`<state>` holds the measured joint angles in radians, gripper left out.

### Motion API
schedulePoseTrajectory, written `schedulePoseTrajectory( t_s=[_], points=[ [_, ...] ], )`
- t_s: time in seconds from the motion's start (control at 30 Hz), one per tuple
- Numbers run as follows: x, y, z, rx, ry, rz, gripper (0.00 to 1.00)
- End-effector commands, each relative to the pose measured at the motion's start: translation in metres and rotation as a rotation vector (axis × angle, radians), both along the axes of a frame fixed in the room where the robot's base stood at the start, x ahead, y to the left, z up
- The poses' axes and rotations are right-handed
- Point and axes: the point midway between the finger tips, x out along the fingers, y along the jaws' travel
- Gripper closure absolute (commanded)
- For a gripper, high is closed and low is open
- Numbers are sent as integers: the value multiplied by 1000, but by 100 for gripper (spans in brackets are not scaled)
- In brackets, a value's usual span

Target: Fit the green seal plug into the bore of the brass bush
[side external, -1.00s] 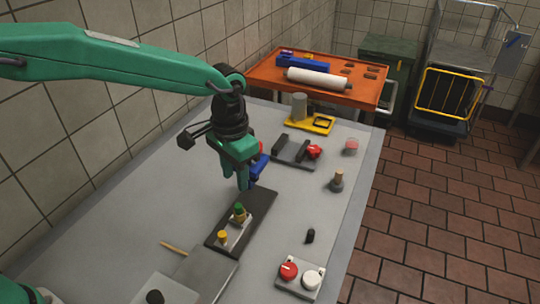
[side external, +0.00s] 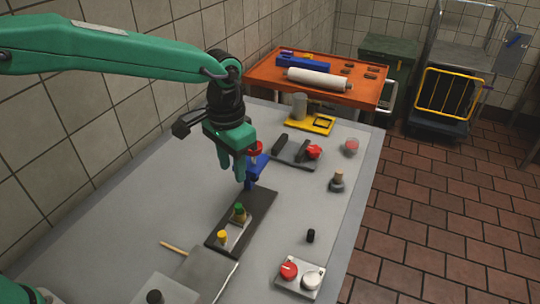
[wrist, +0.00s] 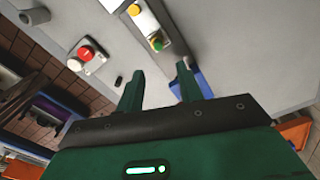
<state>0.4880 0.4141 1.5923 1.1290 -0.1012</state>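The green seal plug (side external: 239,208) stands upright on the light block of the dark tray (side external: 262,204). In the wrist view the green plug (wrist: 155,39) has a yellow, brass-like rim (wrist: 158,47) at its edge, which looks like the brass bush. The plug appears to sit in or on it; how deep I cannot tell. A second yellow piece (side external: 222,236) stands beside it on the same block. My gripper (side external: 246,181) is above and beyond the plug, clear of it. Its two fingers (wrist: 158,80) are apart with nothing between them.
A blue stand with a red top (side external: 256,168) is close behind my gripper. A red and white knob panel (side external: 300,279), a small black cylinder (side external: 310,236) and a grey post (side external: 337,183) stand to the right. A grey plate (side external: 205,272) lies in front. The table's left side is clear.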

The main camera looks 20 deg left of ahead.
Motion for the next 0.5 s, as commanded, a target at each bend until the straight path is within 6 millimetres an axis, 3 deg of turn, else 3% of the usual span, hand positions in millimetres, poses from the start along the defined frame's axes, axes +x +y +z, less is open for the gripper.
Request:
schedulePoseTrajectory(
  t_s=[0.17,0.5],
  points=[
    [-6,19,17,-14,-29,25,64],
    [-39,86,64,-56,-130,112,64]
  ],
)
